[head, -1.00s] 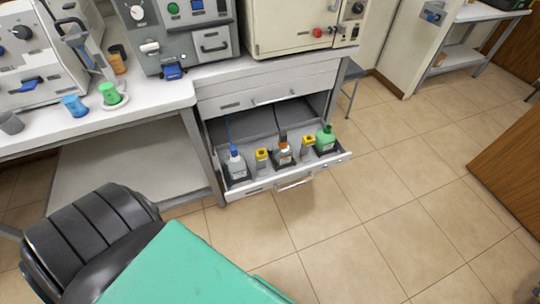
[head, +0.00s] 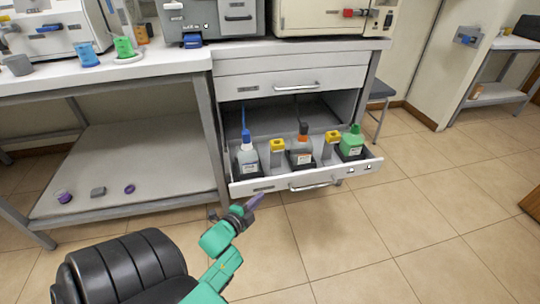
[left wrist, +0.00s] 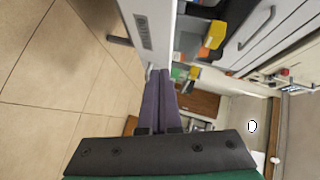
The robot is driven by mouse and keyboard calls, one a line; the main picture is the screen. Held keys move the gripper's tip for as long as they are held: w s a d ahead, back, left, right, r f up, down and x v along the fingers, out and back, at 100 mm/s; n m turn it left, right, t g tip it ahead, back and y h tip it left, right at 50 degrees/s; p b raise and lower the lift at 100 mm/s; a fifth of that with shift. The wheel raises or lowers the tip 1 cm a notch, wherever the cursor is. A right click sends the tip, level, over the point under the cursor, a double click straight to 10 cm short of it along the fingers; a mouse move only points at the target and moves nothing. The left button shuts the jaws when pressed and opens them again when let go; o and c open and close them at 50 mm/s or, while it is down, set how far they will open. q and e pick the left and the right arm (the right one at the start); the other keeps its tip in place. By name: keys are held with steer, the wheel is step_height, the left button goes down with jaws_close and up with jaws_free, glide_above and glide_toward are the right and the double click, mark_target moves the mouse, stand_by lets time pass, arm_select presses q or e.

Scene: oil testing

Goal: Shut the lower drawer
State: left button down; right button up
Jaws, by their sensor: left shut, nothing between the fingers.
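The lower drawer (head: 272,184) is pulled out of the bench in the head view. It holds a blue-capped bottle (head: 247,160), an orange-topped bottle (head: 300,153), a green bottle (head: 352,142) and yellow-topped containers. Its front has a silver handle (head: 314,186). My left gripper (head: 256,199) is shut and empty, just in front of and below the left part of the drawer front. In the left wrist view its purple fingers (left wrist: 161,75) lie together beside the drawer front (left wrist: 150,35); I cannot tell whether they touch it. My right gripper is out of view.
The upper drawer (head: 290,84) is shut above. A lower shelf (head: 130,165) to the left holds small purple and grey items. A bench leg (head: 207,130) stands left of the drawer. The tiled floor (head: 400,225) in front and right is clear.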

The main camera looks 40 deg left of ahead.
arm_select(q)
step_height(320, 180, up, 6)
steer(key=w+a+m+t+b, duration=0.1)
steer(key=m+t+b, duration=0.1)
steer(key=m+t, duration=0.1)
steer(key=b, duration=0.2)
glide_above(272, 178)
steer(key=shift+f, duration=0.15)
steer(key=w+a, duration=0.1)
steer(key=w+a+b, duration=0.1)
steer(key=a, duration=0.1)
steer(key=shift+w, duration=0.1)
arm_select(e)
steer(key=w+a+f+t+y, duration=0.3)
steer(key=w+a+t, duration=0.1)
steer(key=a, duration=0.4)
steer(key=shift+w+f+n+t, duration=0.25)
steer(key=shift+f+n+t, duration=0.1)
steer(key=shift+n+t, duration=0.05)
arm_select(q)
steer(key=shift+a, duration=0.2)
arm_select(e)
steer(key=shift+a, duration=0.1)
